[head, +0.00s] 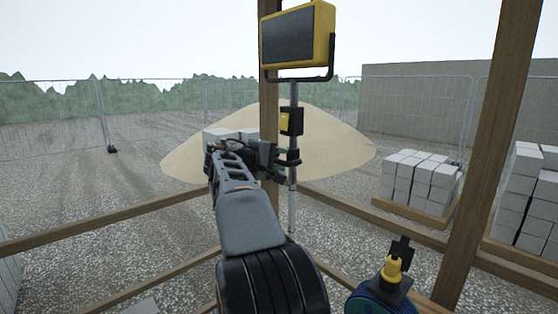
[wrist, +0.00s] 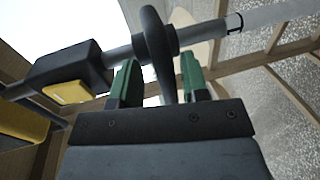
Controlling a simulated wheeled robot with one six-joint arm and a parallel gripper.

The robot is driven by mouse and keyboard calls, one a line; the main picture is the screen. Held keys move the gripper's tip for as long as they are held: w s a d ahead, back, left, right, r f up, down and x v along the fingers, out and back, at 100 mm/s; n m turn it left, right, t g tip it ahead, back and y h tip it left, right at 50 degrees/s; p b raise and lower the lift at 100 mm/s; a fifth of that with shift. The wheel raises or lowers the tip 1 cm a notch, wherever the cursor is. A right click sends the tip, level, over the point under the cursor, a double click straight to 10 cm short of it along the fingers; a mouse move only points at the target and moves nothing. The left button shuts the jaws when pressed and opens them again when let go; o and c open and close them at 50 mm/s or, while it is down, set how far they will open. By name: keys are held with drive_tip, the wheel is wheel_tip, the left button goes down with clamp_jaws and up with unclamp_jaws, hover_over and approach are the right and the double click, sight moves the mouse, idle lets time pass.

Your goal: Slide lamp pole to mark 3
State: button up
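The lamp (head: 298,36) has a yellow frame and dark face, at the top of a grey upright pole (head: 292,210). The pole crosses the wrist view at a slant (wrist: 200,32). A black clamp (head: 292,121) with a yellow lever (head: 285,122) sits on the pole below the lamp; the clamp is at left in the wrist view (wrist: 85,62). Lower, a black collar with a handle (wrist: 158,45) is on the pole. My gripper (wrist: 160,85) is open, its green fingers on either side of the handle with gaps visible. Mark numbers are not readable.
Timber posts (head: 490,130) and rails (head: 110,222) frame the opening around the pole. Outside are a sand heap (head: 335,140), pallets of grey blocks (head: 420,180) and mesh fencing (head: 50,120). A blue-green object with a yellow top (head: 392,268) is at lower right.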

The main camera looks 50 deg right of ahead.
drive_tip(key=b+v, duration=0.2)
drive_tip(key=v, duration=1.2)
drive_tip(key=shift+b, duration=0.3)
drive_tip(key=shift+w+d, duration=0.1)
drive_tip(key=w+a+f+n+t+y, duration=0.15)
drive_tip(key=a+f+y, duration=0.25)
drive_tip(key=f, duration=0.6)
drive_tip(key=w+a+f+n+t+y, duration=0.1)
drive_tip(key=a+f+t+y, duration=0.25)
drive_tip(key=f, duration=0.65)
drive_tip(key=s+a+f+y, duration=0.4)
drive_tip(key=s+a+f, duration=0.2)
drive_tip(key=a, duration=0.2)
drive_tip(key=s+a+f+t+y, duration=0.1)
drive_tip(key=s+a+f+y, duration=0.3)
drive_tip(key=s+a+f, duration=0.2)
drive_tip(key=shift+a+f+m+t, duration=0.35)
drive_tip(key=shift+a+f, duration=0.1)
drive_tip(key=shift+a, duration=0.8)
drive_tip(key=shift+d, duration=0.1)
